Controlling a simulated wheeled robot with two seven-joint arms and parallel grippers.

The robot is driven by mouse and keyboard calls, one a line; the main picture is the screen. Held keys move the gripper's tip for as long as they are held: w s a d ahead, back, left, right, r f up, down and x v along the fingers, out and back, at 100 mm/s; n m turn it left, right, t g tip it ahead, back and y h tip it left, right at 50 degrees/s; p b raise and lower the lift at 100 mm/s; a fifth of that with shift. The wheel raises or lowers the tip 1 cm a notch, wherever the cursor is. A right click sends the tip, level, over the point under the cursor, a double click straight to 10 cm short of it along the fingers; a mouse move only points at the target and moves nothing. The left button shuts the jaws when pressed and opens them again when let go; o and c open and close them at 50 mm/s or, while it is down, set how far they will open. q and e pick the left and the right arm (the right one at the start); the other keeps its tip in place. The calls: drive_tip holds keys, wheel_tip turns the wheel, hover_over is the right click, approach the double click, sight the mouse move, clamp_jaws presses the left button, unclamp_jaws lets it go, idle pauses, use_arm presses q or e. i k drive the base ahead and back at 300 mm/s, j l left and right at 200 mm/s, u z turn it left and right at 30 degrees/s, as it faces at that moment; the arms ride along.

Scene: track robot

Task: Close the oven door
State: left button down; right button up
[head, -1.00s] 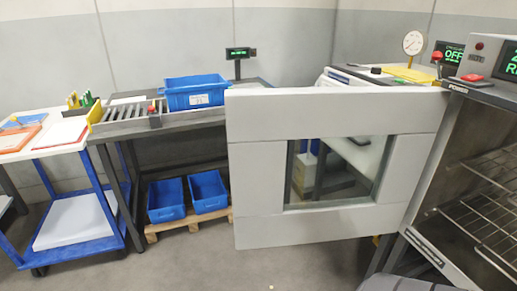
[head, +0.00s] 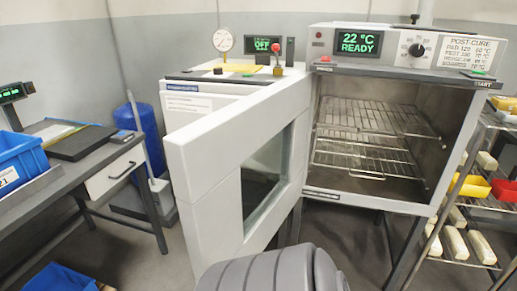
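The oven (head: 395,203) stands right of the middle in the head view, on a dark stand. Its chamber is open and shows wire racks (head: 372,117). Its white door (head: 213,155) with a dark glass window (head: 265,172) hangs from the left side and stands wide open, swung out toward me. The oven display (head: 357,42) reads 22 °C READY. A grey ribbed part, likely one of my arm links, shows at the bottom middle, in front of the door's lower part. Neither gripper is in view.
A bench with a gauge (head: 224,40) and an OFF display (head: 262,45) stands behind the door. A table (head: 95,178) with a blue bin (head: 20,162) is at left. A shelf with yellow (head: 468,186) and red bins is at right. Some floor shows left of the door.

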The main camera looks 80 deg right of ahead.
sight(205, 157)
drive_tip(key=i+l+z, duration=0.1)
drive_tip(key=z, duration=0.35)
drive_tip(key=i+z, duration=0.25)
drive_tip(key=z, duration=0.2)
drive_tip(key=i+z, duration=0.15)
drive_tip(key=z, duration=0.3)
drive_tip(key=i+z, duration=0.2)
drive_tip(key=z, duration=0.25)
drive_tip(key=i+j+z, duration=0.15)
drive_tip(key=z, duration=0.3)
drive_tip(key=i+j+z, duration=0.1)
drive_tip(key=z, duration=0.35)
drive_tip(key=i+j+z, duration=0.1)
drive_tip(key=j+z, duration=0.2)
drive_tip(key=z, duration=0.15)
drive_tip(key=i+j+z, duration=0.1)
drive_tip(key=z, duration=0.3)
drive_tip(key=i+j+z, duration=0.2)
drive_tip(key=z, duration=0.2)
drive_tip(key=i+j+z, duration=0.15)
drive_tip(key=z, duration=0.25)
